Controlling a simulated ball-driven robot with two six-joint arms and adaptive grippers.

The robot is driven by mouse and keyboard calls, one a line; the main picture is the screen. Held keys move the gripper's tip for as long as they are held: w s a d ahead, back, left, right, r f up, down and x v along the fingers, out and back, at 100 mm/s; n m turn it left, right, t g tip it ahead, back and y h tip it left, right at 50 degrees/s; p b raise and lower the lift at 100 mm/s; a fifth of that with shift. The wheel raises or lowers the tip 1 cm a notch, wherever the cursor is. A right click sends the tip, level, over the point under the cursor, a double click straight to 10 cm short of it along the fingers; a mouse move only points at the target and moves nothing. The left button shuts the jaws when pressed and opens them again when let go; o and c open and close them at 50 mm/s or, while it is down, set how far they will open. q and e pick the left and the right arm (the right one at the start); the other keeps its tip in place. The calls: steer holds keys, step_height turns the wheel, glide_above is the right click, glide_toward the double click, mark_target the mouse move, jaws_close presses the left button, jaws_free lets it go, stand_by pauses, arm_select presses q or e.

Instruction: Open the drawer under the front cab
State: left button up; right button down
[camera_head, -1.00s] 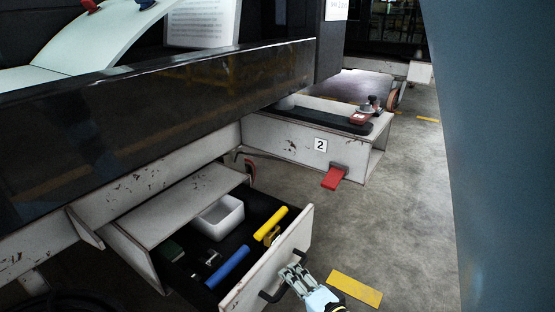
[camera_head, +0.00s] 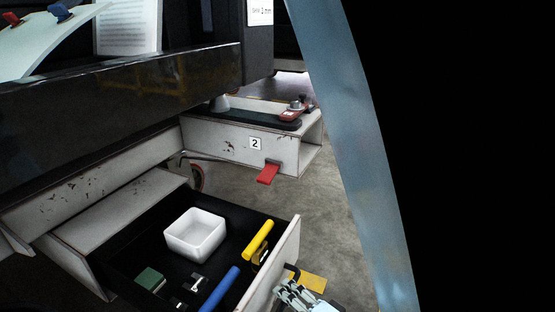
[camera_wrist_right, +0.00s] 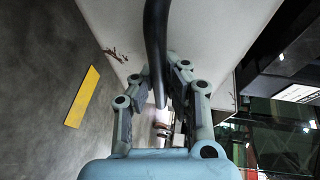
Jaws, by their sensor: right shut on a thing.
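The drawer under the front cab stands pulled out, and its front panel (camera_head: 274,262) shows at the lower middle of the head view. A dark bar handle (camera_head: 292,270) is on the panel's outer face. My right gripper (camera_head: 289,291) is at this handle. In the right wrist view, the fingers of my right gripper (camera_wrist_right: 157,95) are closed around the dark handle (camera_wrist_right: 155,40), with the pale drawer front (camera_wrist_right: 210,35) behind. Inside the drawer are a white bin (camera_head: 195,234), a yellow cylinder (camera_head: 257,240), a blue cylinder (camera_head: 220,289) and a green block (camera_head: 150,279). My left gripper is not in view.
A box marked 2 (camera_head: 225,143) with a red pedal (camera_head: 268,173) stands beyond the drawer. The cab's dark beam (camera_head: 110,105) overhangs the drawer at left. A yellow floor strip (camera_head: 308,282) lies right of the drawer front. A bluish panel (camera_head: 350,150) blocks the right side.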

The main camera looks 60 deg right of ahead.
steer(key=shift+s+f, duration=0.15)
steer(key=shift+s, duration=0.25)
steer(key=c, duration=1.6)
jaws_free()
steer(key=shift+w, duration=0.1)
